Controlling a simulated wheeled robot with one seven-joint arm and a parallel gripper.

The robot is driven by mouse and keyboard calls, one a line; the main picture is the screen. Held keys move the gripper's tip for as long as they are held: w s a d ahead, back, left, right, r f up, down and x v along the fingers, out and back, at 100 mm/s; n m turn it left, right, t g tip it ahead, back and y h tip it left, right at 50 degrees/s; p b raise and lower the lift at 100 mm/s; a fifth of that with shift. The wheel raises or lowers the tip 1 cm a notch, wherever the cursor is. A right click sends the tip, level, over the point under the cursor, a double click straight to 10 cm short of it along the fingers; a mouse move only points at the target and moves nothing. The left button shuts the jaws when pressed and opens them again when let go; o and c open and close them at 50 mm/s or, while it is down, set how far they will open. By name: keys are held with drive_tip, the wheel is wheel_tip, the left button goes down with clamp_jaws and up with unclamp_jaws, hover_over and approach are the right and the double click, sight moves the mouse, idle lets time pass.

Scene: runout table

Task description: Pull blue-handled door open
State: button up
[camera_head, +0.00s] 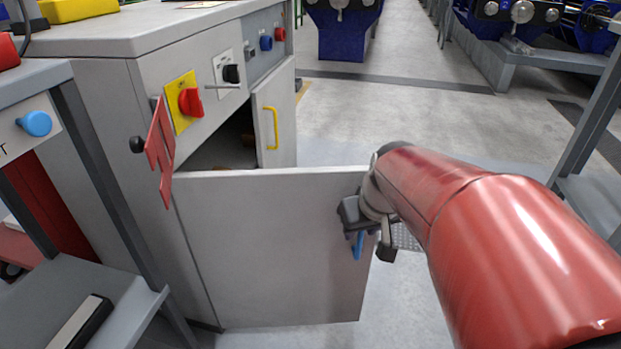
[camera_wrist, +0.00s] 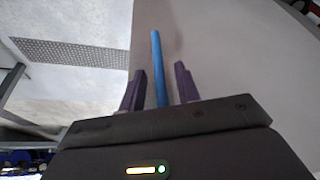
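The blue-handled door (camera_head: 275,240) is a light grey panel standing swung out from the cabinet, hinged at its left edge. Its blue handle (camera_head: 357,246) is near the outer right edge, partly hidden by my gripper (camera_head: 362,230). In the wrist view, the blue handle (camera_wrist: 156,55) runs between the two purple fingers of my gripper (camera_wrist: 160,78). Gaps show on both sides of the handle, so the fingers are open around it. The door face (camera_wrist: 230,50) fills the right of that view.
The grey cabinet (camera_head: 95,110) has a dark opening behind the door. A grey shelf unit (camera_head: 90,285) stands left; open floor (camera_head: 430,110) lies beyond.

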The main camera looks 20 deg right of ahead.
drive_tip(key=p+v, duration=0.1)
drive_tip(key=v, duration=0.6)
drive_tip(key=shift+r+p, duration=0.3)
drive_tip(key=shift+p, duration=0.05)
drive_tip(key=shift+s, duration=0.15)
drive_tip(key=s+a+r+n+t+p, duration=0.1)
drive_tip(key=s+a+r+p, duration=0.5)
drive_tip(key=a+p, duration=0.3)
drive_tip(key=shift+a+r, duration=0.35)
drive_tip(key=shift+a, duration=0.6)
drive_tip(key=shift+s, duration=0.1)
